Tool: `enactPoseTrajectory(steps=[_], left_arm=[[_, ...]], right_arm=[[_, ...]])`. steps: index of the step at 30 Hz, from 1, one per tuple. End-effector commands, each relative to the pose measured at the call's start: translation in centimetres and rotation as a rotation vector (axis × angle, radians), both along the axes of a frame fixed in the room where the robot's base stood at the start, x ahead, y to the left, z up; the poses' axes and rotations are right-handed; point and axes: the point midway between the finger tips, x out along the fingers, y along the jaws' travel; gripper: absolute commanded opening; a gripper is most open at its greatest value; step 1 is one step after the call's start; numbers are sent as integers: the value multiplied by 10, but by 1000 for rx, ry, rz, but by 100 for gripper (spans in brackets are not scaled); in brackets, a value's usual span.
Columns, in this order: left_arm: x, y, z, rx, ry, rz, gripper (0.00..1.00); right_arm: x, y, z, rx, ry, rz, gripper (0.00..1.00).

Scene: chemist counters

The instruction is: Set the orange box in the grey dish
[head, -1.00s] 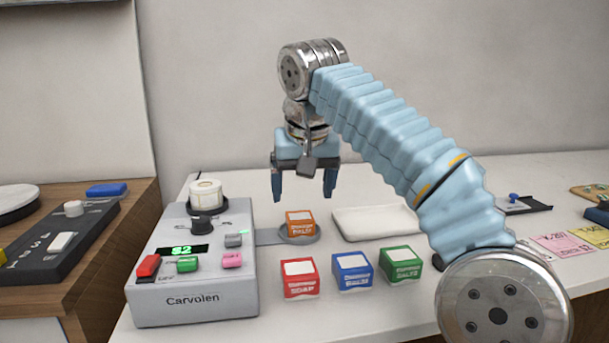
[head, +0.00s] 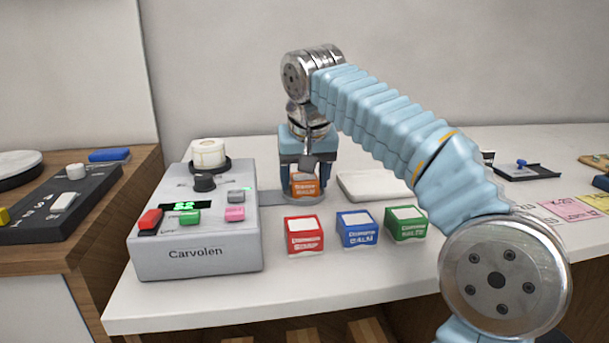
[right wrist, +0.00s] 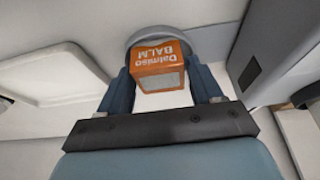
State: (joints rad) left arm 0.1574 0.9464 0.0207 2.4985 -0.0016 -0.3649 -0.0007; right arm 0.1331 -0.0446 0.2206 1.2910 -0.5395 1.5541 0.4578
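The orange box (head: 304,187) stands upright on a small round grey dish (head: 290,200) at the end of a grey strip beside the grey device. The right wrist view also shows the orange box (right wrist: 160,67) with the rim of the grey dish (right wrist: 148,35) beyond it. My right gripper (head: 305,188) points down over the box with a finger on either side. In the right wrist view, the fingers (right wrist: 160,78) lie close against the box's two sides and look shut on it. My left gripper is not in view.
Red (head: 304,236), blue (head: 356,230) and green (head: 406,224) boxes stand in front. A shallow whitish tray (head: 372,186) lies right of the dish. The grey device (head: 196,255) with buttons stands at left. The counter's front strip is clear.

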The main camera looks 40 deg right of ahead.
Motion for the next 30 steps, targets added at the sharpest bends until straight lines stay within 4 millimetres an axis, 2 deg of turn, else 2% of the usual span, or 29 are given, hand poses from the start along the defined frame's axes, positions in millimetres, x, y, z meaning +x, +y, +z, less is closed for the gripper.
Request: enactPoseTrajectory(steps=[1,7,8,13,23,26,30], left_arm=[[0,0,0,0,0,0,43],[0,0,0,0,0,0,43],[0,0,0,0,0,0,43],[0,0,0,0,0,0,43],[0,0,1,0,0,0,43],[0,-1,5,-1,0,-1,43],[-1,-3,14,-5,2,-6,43]], right_arm=[[0,0,0,0,0,0,57],[0,0,0,0,0,0,26],[0,0,0,0,0,0,60],[0,0,0,0,0,0,86],[-1,1,3,0,-1,0,87],[-3,2,12,-1,-2,1,87],[-11,8,38,0,-5,2,87]])
